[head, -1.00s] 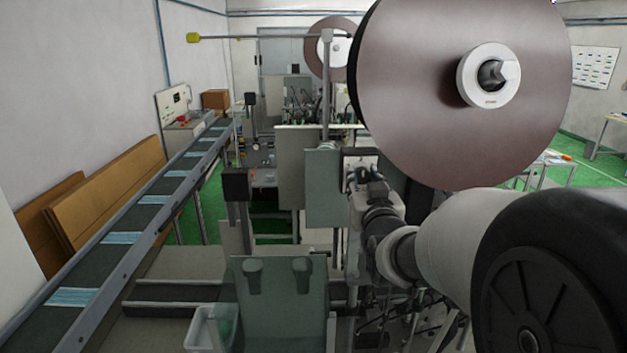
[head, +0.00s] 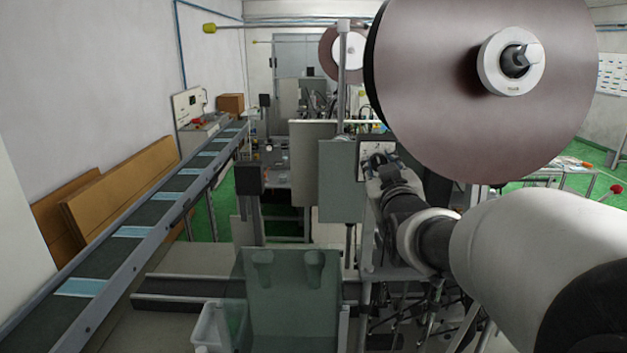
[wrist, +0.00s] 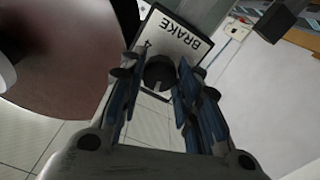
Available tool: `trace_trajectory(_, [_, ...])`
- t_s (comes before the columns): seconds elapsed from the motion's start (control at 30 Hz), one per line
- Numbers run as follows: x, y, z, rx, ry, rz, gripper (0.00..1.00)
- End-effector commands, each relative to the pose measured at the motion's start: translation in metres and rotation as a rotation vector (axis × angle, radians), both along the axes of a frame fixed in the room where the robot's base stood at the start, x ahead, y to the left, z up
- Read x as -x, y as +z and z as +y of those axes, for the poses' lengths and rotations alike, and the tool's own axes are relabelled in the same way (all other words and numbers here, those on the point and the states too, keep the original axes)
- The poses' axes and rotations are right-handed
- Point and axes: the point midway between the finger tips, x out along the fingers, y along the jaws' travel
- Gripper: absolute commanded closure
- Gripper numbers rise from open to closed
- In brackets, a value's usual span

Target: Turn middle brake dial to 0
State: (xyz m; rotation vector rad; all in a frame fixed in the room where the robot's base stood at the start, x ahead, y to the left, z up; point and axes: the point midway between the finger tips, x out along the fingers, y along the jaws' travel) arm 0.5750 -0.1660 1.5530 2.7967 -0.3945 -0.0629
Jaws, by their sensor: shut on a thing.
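A white panel (wrist: 178,35) lettered BRAKE, with a 4 visible on it, fills the top middle of the wrist view, tilted in the picture. A round black brake dial (wrist: 158,73) sits at its lower end. My gripper (wrist: 160,78) has one finger on each side of the dial and is shut on it.
A large brown reel (head: 440,120) hangs just above my arm. Grey machine plates (head: 340,180) stand left of the gripper. A clear greenish guard (head: 290,300) is in front. A conveyor (head: 150,218) with blue masks runs along the left.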

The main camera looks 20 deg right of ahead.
Motion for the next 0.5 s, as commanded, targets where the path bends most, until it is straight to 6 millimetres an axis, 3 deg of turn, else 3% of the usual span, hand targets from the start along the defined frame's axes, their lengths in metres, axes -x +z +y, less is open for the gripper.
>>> trace_trajectory(0.5, [0.0005, -0.0049, -0.0009, 0.475, -0.001, 0.134, 0.93])
